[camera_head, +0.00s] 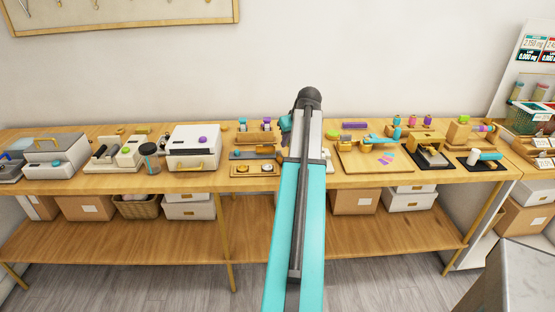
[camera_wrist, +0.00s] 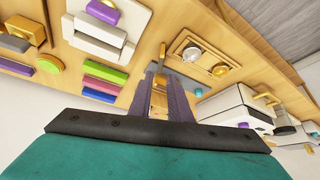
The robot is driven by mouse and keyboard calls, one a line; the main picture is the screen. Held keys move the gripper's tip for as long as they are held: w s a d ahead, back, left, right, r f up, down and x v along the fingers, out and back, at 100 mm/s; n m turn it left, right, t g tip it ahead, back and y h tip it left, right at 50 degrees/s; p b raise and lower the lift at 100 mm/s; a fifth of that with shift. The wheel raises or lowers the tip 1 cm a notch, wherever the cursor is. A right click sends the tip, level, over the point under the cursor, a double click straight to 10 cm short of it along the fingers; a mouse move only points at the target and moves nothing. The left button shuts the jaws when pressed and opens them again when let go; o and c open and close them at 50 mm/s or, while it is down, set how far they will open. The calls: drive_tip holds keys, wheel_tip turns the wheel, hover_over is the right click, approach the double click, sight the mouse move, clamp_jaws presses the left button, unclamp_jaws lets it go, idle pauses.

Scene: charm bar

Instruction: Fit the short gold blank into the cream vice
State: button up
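My gripper (camera_wrist: 161,82) points down over the bench in the wrist view, its two dark fingers apart with a gap between them. A small gold piece, which may be the short gold blank (camera_wrist: 160,81), shows in line with the gap; I cannot tell whether it lies between the fingers or below them. A cream block with a purple knob, which looks like the cream vice (camera_wrist: 97,38), is at the upper left of the wrist view, apart from the fingers. In the head view my arm hides most of this area, and a cream edge (camera_head: 328,157) shows just right of it.
A tray with silver and gold discs (camera_wrist: 178,47) and a grey bar (camera_wrist: 186,85) lie right of the fingers. Coloured strips (camera_wrist: 103,70) and a green disc (camera_wrist: 48,63) lie left. A white case (camera_head: 195,147) and a wooden board (camera_head: 360,162) stand along the crowded bench.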

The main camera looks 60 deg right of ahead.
sight(280, 155)
drive_tip(key=shift+p+x, duration=0.65)
drive_tip(key=shift+x, duration=3.35)
drive_tip(key=shift+a+r, duration=0.2)
drive_tip(key=shift+r, duration=0.1)
drive_tip(key=shift+p+x, duration=0.7)
drive_tip(key=shift+x, duration=0.65)
drive_tip(key=shift+p+x, duration=0.35)
drive_tip(key=shift+x, duration=1.05)
drive_tip(key=shift+r, duration=0.15)
drive_tip(key=shift+w, duration=0.1)
